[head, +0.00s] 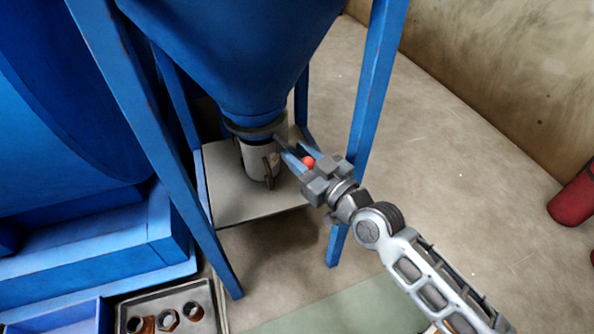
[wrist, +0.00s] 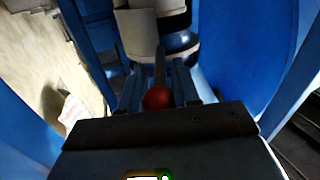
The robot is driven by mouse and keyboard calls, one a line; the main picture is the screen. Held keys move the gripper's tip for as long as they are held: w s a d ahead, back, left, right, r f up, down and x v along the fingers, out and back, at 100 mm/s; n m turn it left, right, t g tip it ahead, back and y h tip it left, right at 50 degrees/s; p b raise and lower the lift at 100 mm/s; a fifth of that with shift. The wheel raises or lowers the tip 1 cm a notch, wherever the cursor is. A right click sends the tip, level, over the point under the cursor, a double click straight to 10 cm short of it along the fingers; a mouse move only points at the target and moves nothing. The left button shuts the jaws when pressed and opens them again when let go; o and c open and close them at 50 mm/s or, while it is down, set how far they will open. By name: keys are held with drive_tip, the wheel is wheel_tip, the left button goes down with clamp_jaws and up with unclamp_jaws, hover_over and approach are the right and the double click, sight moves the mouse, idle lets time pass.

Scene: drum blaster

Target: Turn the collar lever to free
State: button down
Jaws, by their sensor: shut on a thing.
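The collar lever has a red ball knob (head: 308,162) at its outer end. Its thin dark rod runs to the dark collar (head: 250,130) at the bottom of the blue hopper cone. My gripper (head: 296,157) reaches in from the right and is shut on the lever, its fingers on either side of the rod. In the wrist view the red knob (wrist: 158,97) sits between the finger bases and the rod (wrist: 160,66) runs ahead between the fingers. A pale cylinder (head: 258,160) hangs below the collar.
Blue frame legs (head: 375,80) stand on both sides of the cone, one close to my gripper. A grey plate (head: 235,200) lies under it. A tray with several ring-shaped parts (head: 150,300) is at lower left. The floor to the right is open, with a red cylinder (head: 574,200) far right.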

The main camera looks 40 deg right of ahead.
drive_tip(key=shift+d+f+y+b, duration=0.2)
drive_tip(key=shift+y+b, duration=0.1)
drive_tip(key=shift+b, duration=0.65)
drive_tip(key=shift+d+r+n, duration=0.1)
drive_tip(key=shift+r+n, duration=0.15)
drive_tip(key=shift+n, duration=0.05)
drive_tip(key=c, duration=1.1)
unclamp_jaws()
drive_tip(key=shift+w, duration=0.1)
drive_tip(key=shift+s+d+p, duration=0.2)
drive_tip(key=shift+s+p, duration=0.15)
drive_tip(key=shift+s, duration=1.65)
drive_tip(key=shift+s+d+p, duration=0.15)
drive_tip(key=shift+s+p, duration=0.15)
drive_tip(key=shift+s, duration=1.65)
drive_tip(key=shift+c, duration=0.6)
